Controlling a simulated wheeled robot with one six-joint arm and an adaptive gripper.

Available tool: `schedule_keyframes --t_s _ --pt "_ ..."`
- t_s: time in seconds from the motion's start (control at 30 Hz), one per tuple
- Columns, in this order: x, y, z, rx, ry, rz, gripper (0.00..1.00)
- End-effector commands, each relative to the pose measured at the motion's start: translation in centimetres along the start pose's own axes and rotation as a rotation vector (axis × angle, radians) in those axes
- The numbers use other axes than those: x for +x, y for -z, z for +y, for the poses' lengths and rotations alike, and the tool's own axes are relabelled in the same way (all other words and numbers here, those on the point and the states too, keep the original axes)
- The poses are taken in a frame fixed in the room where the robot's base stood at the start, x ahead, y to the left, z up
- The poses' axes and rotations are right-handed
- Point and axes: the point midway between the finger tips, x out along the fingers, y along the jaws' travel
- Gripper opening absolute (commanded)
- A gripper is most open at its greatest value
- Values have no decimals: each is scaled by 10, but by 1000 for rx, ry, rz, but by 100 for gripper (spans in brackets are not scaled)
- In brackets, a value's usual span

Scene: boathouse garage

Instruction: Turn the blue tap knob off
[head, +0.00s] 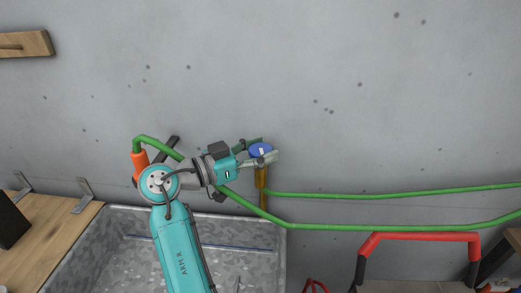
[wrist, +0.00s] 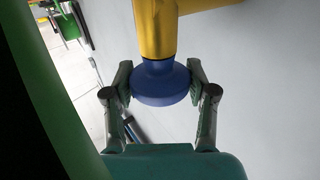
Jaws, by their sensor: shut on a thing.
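The blue tap knob (head: 260,149) sits on top of a yellow-brown tap (head: 262,177) against the grey wall. In the wrist view the round blue knob (wrist: 161,84) shows at the end of the yellow tap body (wrist: 156,30). My gripper (head: 263,153) reaches it from the left, and its fingers lie on either side of the knob. In the wrist view my gripper (wrist: 162,85) is shut on the knob, one finger pad at each side. The knob's turn angle cannot be told.
A green hose (head: 390,192) runs right from the tap area along the wall, with another length below it. A metal trough (head: 110,260) stands beneath my arm. A wooden bench (head: 55,237) is at the left, and a red and black handle (head: 420,238) at the lower right.

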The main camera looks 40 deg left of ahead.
Motion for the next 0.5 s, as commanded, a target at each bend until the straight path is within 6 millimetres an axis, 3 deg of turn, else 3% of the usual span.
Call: schedule_keyframes --t_s 0.5 --pt "1 -1 0 -2 -135 -2 22"
